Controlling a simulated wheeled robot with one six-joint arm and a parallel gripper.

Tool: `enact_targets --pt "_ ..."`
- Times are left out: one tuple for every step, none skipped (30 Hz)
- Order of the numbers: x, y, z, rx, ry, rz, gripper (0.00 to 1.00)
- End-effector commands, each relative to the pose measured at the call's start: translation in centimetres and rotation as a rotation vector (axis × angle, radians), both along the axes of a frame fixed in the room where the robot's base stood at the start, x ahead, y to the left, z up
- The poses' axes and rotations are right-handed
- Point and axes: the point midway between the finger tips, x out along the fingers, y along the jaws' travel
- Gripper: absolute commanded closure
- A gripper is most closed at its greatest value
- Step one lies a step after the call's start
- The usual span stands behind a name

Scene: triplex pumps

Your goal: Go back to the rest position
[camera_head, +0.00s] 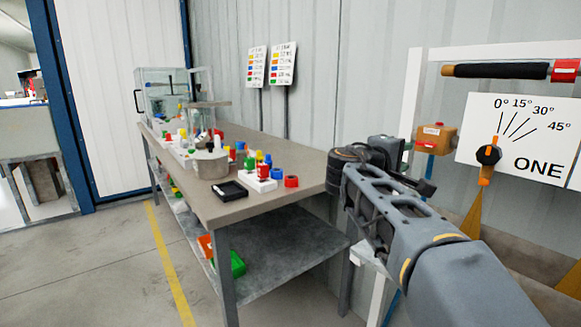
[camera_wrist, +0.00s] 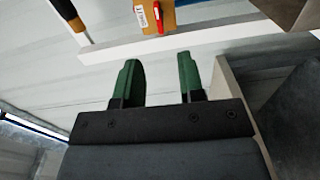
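My gripper shows at the bottom of the wrist view with its two green fingers (camera_wrist: 160,82) apart and nothing between them. Beyond the fingertips are a white frame bar (camera_wrist: 205,42) and an orange-brown box with a red piece (camera_wrist: 157,14). In the head view my arm reaches up from the lower right. Its wrist end is beside the right end of the workbench (camera_head: 285,150), left of the white frame. The fingers are hidden or too small to tell in the head view.
The workbench holds a black tray (camera_head: 230,191), a metal pot (camera_head: 211,163), a red ring (camera_head: 291,181) and several coloured parts. At right stand a white panel marked ONE (camera_head: 530,140) with a dial (camera_head: 488,155) and an orange box (camera_head: 436,139). Floor at left is clear.

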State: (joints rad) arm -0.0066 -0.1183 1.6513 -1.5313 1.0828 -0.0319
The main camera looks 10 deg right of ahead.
Motion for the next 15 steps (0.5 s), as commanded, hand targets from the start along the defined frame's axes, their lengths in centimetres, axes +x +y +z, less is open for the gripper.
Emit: enact_targets --pt "-0.2 0.0 0.6 0.025 0.006 0.003 0.64" --pt "-0.4 0.1 0.8 0.047 0.011 0.007 0.64" --pt "-0.7 0.2 0.9 0.087 0.020 0.012 0.64" --pt "-0.9 0.3 1.0 0.122 0.027 0.018 0.64" --pt "-1.2 0.5 1.1 0.164 0.036 0.022 0.64" --pt "-1.7 0.8 1.1 0.226 0.049 0.029 0.64" --pt "-2.2 1.1 1.0 0.277 0.060 0.033 0.64" --pt "-2.7 1.4 0.9 0.333 0.071 0.037 0.64" --pt "-3.4 1.9 0.8 0.407 0.085 0.041 0.64" --pt "-4.0 2.4 0.6 0.465 0.096 0.044 0.64" --pt "-4.6 2.9 0.4 0.522 0.105 0.043 0.64" --pt "-5.4 3.6 0.2 0.597 0.118 0.042 0.64" --pt "-6.1 4.1 0.1 0.654 0.126 0.041 0.64" --pt "-6.8 4.8 0.0 0.711 0.134 0.039 0.64" --pt "-7.7 5.6 -0.2 0.786 0.143 0.034 0.64"
